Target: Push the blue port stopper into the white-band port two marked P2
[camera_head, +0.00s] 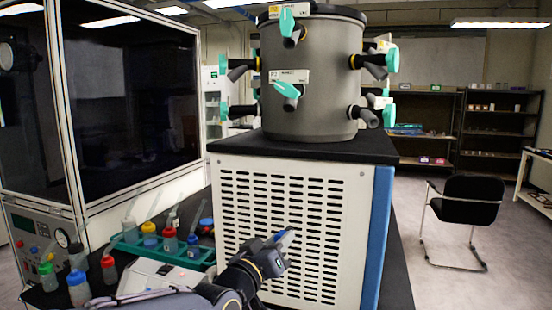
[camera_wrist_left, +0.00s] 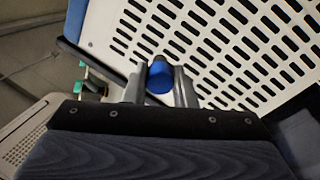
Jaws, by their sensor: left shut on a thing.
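My left gripper (camera_head: 278,243) is in front of the vented white panel, low and centre in the head view. It is shut on the blue port stopper (camera_wrist_left: 159,78), whose blue end shows between the two fingers in the left wrist view. In the head view only a little blue of it shows at the fingertips. The port marked P2 (camera_head: 290,103) is on the front of the grey drum, well above the gripper, with a teal handle (camera_head: 287,90) and a white label (camera_head: 289,76). The port's opening is too small to make out. My right gripper is not in view.
The grey drum (camera_head: 310,117) stands on the white cabinet (camera_head: 290,180) and carries several other teal-handled ports. A green rack (camera_head: 131,247) with several coloured-cap bottles stands at left, beside a glass-fronted cabinet (camera_head: 130,90). A black chair (camera_head: 470,202) is at right.

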